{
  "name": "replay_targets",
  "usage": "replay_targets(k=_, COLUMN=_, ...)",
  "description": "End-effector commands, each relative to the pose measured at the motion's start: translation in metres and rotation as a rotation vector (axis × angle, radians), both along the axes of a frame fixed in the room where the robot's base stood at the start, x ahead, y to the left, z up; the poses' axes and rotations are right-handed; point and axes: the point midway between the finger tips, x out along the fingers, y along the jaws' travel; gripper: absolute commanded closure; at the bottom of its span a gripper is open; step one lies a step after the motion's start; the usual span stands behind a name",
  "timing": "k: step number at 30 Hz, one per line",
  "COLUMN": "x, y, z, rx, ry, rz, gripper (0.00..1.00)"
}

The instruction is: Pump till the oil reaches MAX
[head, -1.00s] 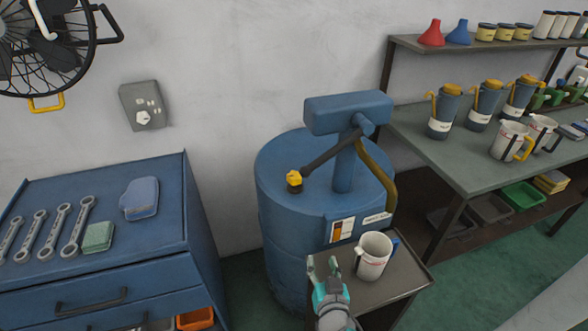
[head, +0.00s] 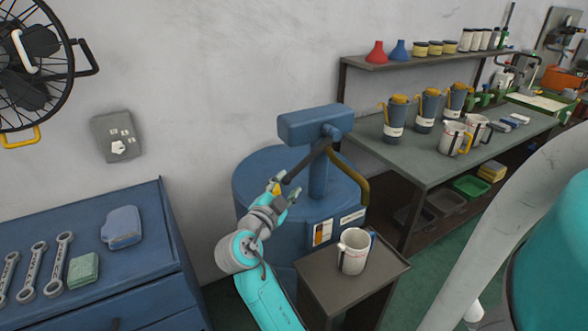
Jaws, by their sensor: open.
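A blue drum (head: 252,182) carries a blue pump head (head: 312,125) with a dark lever (head: 308,161) sloping down to the left. The lever's yellow knob (head: 276,188) is partly hidden by my gripper. My gripper (head: 285,188) is open, with its fingers at the knob end of the lever; I cannot tell whether they touch it. A yellow-brown hose (head: 357,180) curves down from the pump at the right. A white measuring jug (head: 353,253) with red markings stands upright on a small dark stand (head: 312,272) before the drum. The oil level and MAX mark cannot be read.
A blue cabinet (head: 150,260) with wrenches (head: 33,270) stands at the left. A workbench (head: 400,152) with several jugs and cans is at the right, under a shelf (head: 360,64). A fan (head: 35,60) hangs at upper left. My arm crosses the lower middle.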

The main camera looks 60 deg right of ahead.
Motion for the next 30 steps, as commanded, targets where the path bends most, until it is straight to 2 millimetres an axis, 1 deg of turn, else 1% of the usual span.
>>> replay_targets(k=5, x=0.002, y=-0.027, z=0.0, rx=-0.001, ry=0.002, rz=-0.002, gripper=0.53)
replay_targets(k=9, x=0.005, y=-0.052, z=0.0, rx=0.0, ry=0.002, rz=-0.001, gripper=0.53)
replay_targets(k=15, x=0.01, y=-0.082, z=0.0, rx=0.0, ry=0.002, rz=0.001, gripper=0.53)
replay_targets(k=21, x=0.012, y=-0.097, z=0.0, rx=0.0, ry=0.003, rz=0.002, gripper=0.53)
replay_targets(k=30, x=0.012, y=-0.099, z=-0.001, rx=0.0, ry=0.003, rz=0.004, gripper=0.53)
